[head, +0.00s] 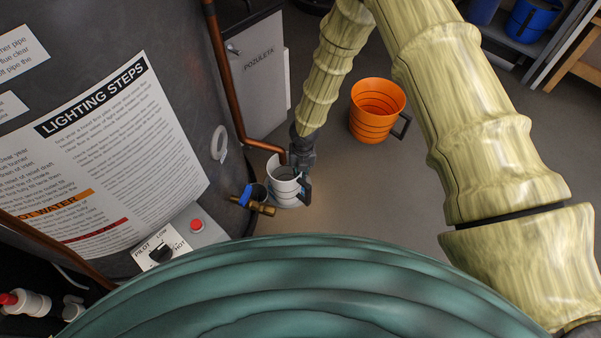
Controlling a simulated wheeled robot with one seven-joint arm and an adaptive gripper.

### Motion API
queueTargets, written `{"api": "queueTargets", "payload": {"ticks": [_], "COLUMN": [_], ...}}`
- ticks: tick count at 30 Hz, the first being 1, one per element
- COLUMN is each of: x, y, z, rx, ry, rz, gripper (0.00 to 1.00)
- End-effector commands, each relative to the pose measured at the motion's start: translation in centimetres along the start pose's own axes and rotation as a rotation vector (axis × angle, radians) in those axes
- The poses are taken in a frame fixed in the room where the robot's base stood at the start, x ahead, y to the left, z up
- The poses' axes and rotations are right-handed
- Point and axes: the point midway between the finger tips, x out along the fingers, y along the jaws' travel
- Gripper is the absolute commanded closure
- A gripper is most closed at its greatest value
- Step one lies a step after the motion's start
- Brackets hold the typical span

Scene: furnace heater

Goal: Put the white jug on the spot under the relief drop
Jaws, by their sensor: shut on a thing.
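The white jug (284,188) with a dark handle is near the picture's middle, upright, close to the floor. My gripper (303,168) reaches down from above and is shut on the jug at its handle side; the fingertips are partly hidden. The relief drop, a copper pipe (228,88), runs down the tank side and bends right, and its end lies over the jug's rim in this view. A pale patch (291,203) shows at the jug's base and may be the spot. I cannot tell whether the jug touches it.
An orange jug (376,112) stands on the floor to the right. A brass valve with a blue handle (252,200) sticks out from the tank just left of the white jug. A grey cabinet (262,70) stands behind. The floor right of the white jug is clear.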

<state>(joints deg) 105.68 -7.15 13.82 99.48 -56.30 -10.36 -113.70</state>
Motion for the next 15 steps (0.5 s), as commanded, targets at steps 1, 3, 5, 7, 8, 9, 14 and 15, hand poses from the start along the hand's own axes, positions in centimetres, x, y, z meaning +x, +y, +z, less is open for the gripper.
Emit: {"api": "queueTargets", "payload": {"ticks": [1,3,5,7,8,9,14,15], "x": [0.1,0.17,0.16,0.16,0.16,0.16,0.15,0.1], "y": [0.0,-0.01,-0.01,-0.01,-0.01,-0.01,-0.01,-0.01], "z": [-0.01,-0.01,-0.01,-0.01,-0.02,-0.02,-0.02,-0.01], "rx": [0.0,0.0,0.0,0.0,0.0,0.0,0.0,0.0], "ry": [0.0,0.0,0.0,0.0,0.0,0.0,0.0,0.0], "rz": [0.0,0.0,0.0,0.0,0.0,0.0,0.0,0.0], "gripper": [1.0,0.87,0.76,0.71,0.71,0.71,0.71,0.71]}}
